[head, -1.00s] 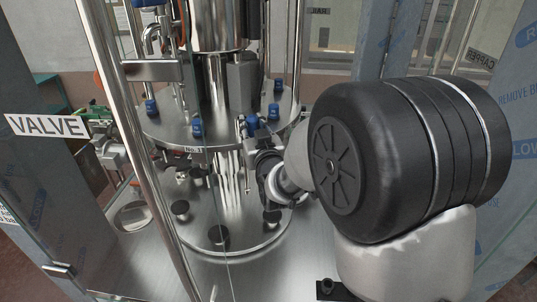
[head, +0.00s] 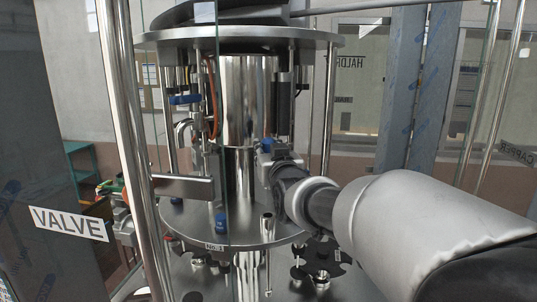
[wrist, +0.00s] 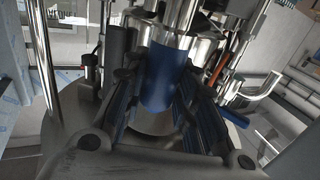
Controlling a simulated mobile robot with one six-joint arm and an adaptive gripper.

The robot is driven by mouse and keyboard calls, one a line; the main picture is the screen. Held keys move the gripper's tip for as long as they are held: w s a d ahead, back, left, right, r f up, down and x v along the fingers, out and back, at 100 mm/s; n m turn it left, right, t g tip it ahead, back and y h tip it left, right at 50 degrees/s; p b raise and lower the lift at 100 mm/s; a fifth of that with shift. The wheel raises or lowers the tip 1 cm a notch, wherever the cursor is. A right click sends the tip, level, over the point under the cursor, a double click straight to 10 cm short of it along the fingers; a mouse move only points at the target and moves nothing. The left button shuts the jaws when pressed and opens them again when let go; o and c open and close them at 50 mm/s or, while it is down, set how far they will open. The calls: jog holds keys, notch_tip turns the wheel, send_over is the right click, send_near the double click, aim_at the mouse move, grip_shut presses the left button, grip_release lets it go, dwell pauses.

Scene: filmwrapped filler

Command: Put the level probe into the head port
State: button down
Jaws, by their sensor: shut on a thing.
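My gripper (head: 270,158) is above the round steel plate, in front of the polished central column. It is shut on a blue cylindrical piece, seemingly the level probe (wrist: 163,80), which shows between the dark fingers in the wrist view. In the head view a small blue part of it (head: 266,146) shows at the fingertips. Its lower end is not clear. Below my gripper, a bare chrome tube with an open-looking top, which looks like the head port (head: 267,228), stands upright at the plate's front edge. The held piece is apart from it.
Another station on the plate (head: 180,226) has a blue cap (head: 221,223). A steel bracket (head: 183,187) and upright post (head: 130,120) stand to the left, with the VALVE label (head: 68,223). An upper plate (head: 235,40) hangs overhead. Dark brackets (head: 320,262) lie lower right.

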jog(key=shift+b, duration=0.45)
jog(key=shift+f+b, duration=0.25)
jog(key=shift+b, duration=0.05)
notch_tip(320, 180, down, 5)
jog(key=b, duration=0.5)
jog(key=shift+f+b, duration=0.15)
jog(key=shift+b, duration=0.15)
jog(key=shift+b, duration=1.1)
dwell(0.9)
notch_tip(320, 180, down, 7)
jog(key=b, duration=0.7)
jog(key=shift+r, duration=0.2)
dwell(2.0)
jog(key=c, duration=1.2)
grip_release()
